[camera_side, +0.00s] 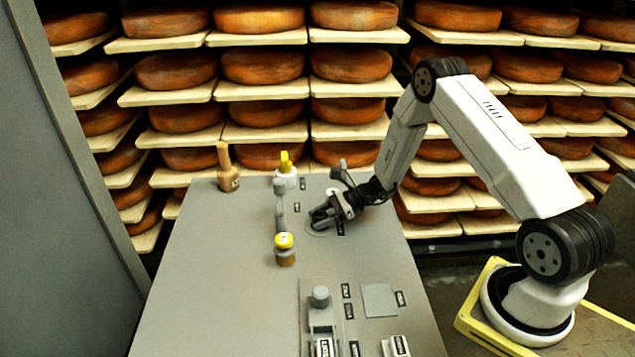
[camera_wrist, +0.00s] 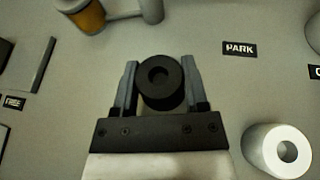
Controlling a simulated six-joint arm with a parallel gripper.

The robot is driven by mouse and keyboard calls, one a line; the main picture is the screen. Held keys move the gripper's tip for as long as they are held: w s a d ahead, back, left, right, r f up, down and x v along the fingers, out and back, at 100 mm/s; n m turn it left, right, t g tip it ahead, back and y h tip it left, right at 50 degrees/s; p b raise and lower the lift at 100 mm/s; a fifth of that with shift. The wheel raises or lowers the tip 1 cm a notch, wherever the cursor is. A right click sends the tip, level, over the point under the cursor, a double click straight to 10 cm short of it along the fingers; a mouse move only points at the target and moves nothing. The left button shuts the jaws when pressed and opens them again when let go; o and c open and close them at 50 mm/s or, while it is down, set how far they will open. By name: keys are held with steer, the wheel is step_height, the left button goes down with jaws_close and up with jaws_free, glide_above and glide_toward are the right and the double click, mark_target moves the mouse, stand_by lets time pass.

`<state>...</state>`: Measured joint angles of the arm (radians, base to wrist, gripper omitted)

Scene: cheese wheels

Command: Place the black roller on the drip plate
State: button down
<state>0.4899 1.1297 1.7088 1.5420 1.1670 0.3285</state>
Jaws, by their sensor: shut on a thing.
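The black roller (camera_wrist: 162,82), a short cylinder with a hole in its end, sits between the two grey fingers of my gripper (camera_wrist: 160,85) in the wrist view. The fingers are shut on it. In the side view my gripper (camera_side: 325,213) is low over the grey table, near its right edge, and mostly hides the roller. Whether the roller touches the table I cannot tell. A flat grey square plate (camera_side: 380,300) lies nearer the camera, at the front right; it may be the drip plate, but its label is too small to read.
A yellow-topped amber jar (camera_side: 285,250) and a grey arm piece (camera_side: 280,203) stand left of my gripper. A wooden-handled tool (camera_side: 226,168) stands at the back. A pale hollow cylinder (camera_wrist: 278,150) and a PARK label (camera_wrist: 240,48) show in the wrist view. The table's left is clear.

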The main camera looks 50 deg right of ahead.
steer(key=shift+f, duration=0.2)
steer(key=shift+c, duration=0.5)
jaws_free()
steer(key=shift+r, duration=0.15)
steer(key=shift+d+r, duration=0.1)
steer(key=v, duration=1.1)
steer(key=shift+s+d+r, duration=0.15)
steer(key=shift+s+d, duration=0.1)
steer(key=shift+d, duration=0.05)
